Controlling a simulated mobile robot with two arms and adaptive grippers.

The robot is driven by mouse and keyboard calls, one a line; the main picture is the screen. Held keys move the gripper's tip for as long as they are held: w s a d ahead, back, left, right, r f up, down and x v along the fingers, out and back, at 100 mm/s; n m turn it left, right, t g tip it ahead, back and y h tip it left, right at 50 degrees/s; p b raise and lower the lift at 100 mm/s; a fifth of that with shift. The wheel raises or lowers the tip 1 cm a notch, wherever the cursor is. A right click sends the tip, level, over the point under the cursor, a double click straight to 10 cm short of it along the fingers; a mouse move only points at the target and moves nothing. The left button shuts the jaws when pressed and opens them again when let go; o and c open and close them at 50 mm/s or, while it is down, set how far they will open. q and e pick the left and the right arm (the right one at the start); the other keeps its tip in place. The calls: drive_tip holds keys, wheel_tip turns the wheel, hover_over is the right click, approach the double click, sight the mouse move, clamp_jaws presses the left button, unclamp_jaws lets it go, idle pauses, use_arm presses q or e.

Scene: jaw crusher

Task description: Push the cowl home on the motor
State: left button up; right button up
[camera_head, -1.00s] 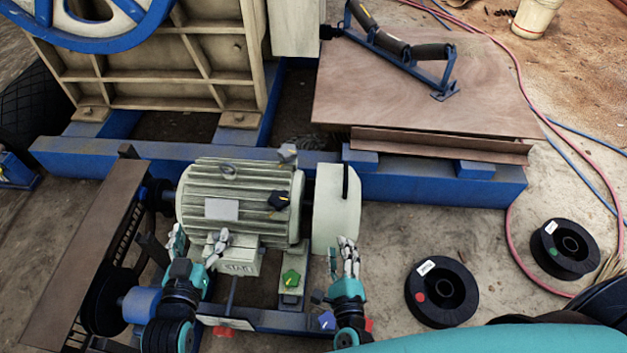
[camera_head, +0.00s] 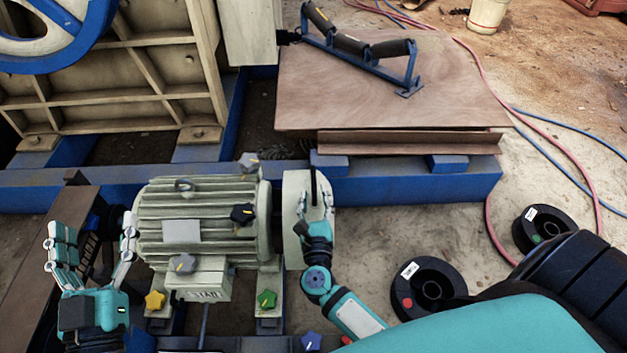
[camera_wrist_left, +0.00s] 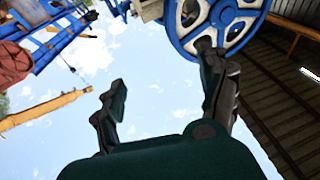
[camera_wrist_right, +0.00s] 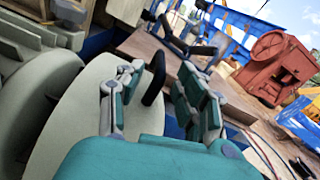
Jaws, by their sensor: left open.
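The grey-green ribbed motor (camera_head: 200,225) stands on its mount in the head view. The pale round cowl (camera_head: 293,255) is at its right end, with a thin dark gap between them. The cowl also shows in the right wrist view (camera_wrist_right: 80,110), with a black handle (camera_wrist_right: 154,75) on it. My right gripper (camera_head: 318,208) is in front of the cowl and looks open, fingers apart, with the handle between them in the wrist view. I cannot tell whether it touches. My left gripper (camera_head: 95,245) is open and empty beside the motor's left end.
A blue beam (camera_head: 400,190) runs behind. Black spools (camera_head: 430,290) lie at right. A belt guard (camera_head: 40,245) is near my left gripper.

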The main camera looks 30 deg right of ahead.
sight(313, 169)
use_arm(q)
drive_tip(key=r, duration=0.1)
drive_tip(key=s+r+t, duration=0.1)
drive_tip(key=shift+d+r+t+h, duration=0.1)
drive_tip(key=shift+r+t+h, duration=0.2)
drive_tip(key=shift+r+h, duration=0.1)
use_arm(e)
drive_tip(key=x, duration=0.6)
drive_tip(key=shift+c, duration=0.4)
clamp_jaws()
use_arm(q)
drive_tip(key=shift+b, duration=0.3)
